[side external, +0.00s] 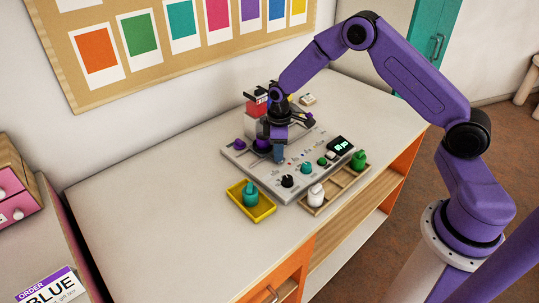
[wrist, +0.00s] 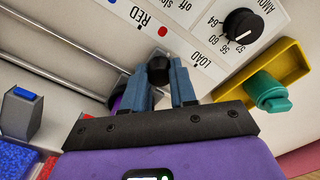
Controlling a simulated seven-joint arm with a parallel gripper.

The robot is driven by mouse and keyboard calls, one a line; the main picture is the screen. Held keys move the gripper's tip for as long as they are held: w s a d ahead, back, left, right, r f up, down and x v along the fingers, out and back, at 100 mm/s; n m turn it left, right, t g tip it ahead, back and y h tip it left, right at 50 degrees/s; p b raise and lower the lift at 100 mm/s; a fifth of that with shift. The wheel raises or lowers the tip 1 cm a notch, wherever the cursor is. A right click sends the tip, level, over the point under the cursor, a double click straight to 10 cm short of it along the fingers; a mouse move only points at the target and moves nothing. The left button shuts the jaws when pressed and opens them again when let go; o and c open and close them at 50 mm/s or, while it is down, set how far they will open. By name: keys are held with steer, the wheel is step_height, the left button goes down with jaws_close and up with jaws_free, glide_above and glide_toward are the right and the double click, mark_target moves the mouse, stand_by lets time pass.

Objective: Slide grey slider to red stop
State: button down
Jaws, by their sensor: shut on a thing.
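In the wrist view my gripper (wrist: 160,82) is shut, with its two blue-grey fingers on either side of a small dark knob, which I take for the grey slider (wrist: 158,70). The slider is beside the white panel strip, near the red mark (wrist: 163,32) labelled RED and the LOAD mark (wrist: 195,65). I cannot tell its exact place between them. In the side view my gripper (side external: 279,152) is low over the grey board (side external: 240,163); the slider is hidden there.
A yellow tray (side external: 263,213) with a teal knob (side external: 250,194) stands at the board's front left. A wooden tray (side external: 345,189) holds white and green knobs. Dials and a display (side external: 340,145) are on the board; a red block (side external: 256,107) is behind. The table's left is clear.

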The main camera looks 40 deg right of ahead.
mark_target(287, 156)
steer(key=d, duration=0.4)
steer(key=shift+d, duration=0.1)
steer(key=c, duration=0.9)
jaws_free()
steer(key=shift+r, duration=0.1)
step_height(287, 156, up, 17)
steer(key=shift+r, duration=0.15)
